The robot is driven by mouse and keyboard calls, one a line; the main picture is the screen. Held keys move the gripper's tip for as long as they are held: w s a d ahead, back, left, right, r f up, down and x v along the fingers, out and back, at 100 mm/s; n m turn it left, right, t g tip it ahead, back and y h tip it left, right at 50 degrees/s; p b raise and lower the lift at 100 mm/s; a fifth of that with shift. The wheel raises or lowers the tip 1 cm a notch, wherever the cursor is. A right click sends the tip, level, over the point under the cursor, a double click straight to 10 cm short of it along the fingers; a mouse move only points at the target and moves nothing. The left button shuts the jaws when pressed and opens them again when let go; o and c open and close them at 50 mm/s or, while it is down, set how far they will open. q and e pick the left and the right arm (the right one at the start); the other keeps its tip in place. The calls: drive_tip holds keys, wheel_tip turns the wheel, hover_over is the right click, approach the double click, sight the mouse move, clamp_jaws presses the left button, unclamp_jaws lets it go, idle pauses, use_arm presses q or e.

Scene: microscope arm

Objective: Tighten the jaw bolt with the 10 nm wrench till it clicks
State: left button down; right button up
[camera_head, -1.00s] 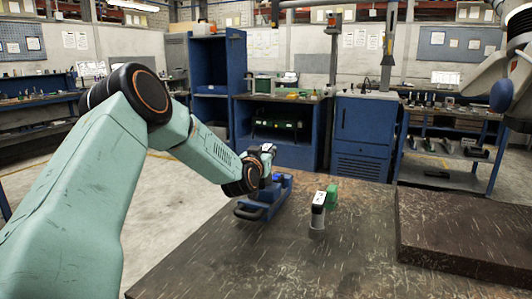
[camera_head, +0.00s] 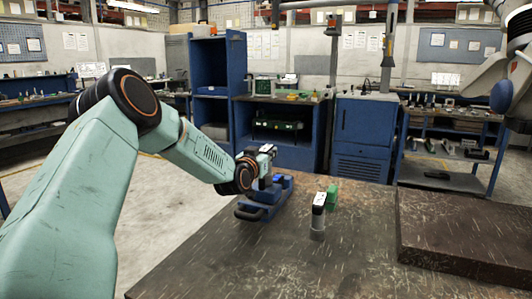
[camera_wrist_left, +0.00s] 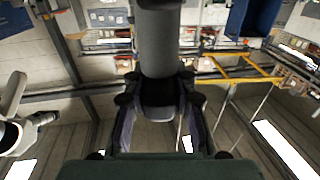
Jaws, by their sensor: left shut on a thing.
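My left gripper (camera_head: 264,156) is at the end of the teal arm, just above a blue vise-like block (camera_head: 247,212) with a dark handle on the table. In the left wrist view my left gripper (camera_wrist_left: 160,112) is shut on a thick grey cylindrical thing (camera_wrist_left: 160,45). The cylinder may be part of the wrench, but no marking shows. An upright grey cylinder with a black and white top (camera_head: 318,212) stands right of the blue block. The jaw bolt cannot be made out. My right gripper is out of view.
A green block (camera_head: 332,192) stands behind the upright cylinder. A raised dark slab (camera_head: 465,225) takes up the table's right side. A white jointed arm with a blue knob (camera_head: 502,96) hangs in at the upper right. The table's front middle is clear.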

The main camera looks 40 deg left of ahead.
use_arm(q)
drive_tip(key=shift+r+y, duration=0.15)
drive_tip(key=shift+y, duration=0.15)
drive_tip(key=shift+w+r+p, duration=0.1)
drive_tip(key=shift+r+p, duration=1.55)
drive_tip(key=shift+p, duration=0.05)
drive_tip(key=shift+w+a+r+p, duration=0.15)
drive_tip(key=shift+a+r+p, duration=0.4)
drive_tip(key=shift+p, duration=0.35)
drive_tip(key=shift+a+r+p, duration=0.2)
drive_tip(key=shift+r+p, duration=0.15)
drive_tip(key=shift+p, duration=0.05)
drive_tip(key=shift+f, duration=0.1)
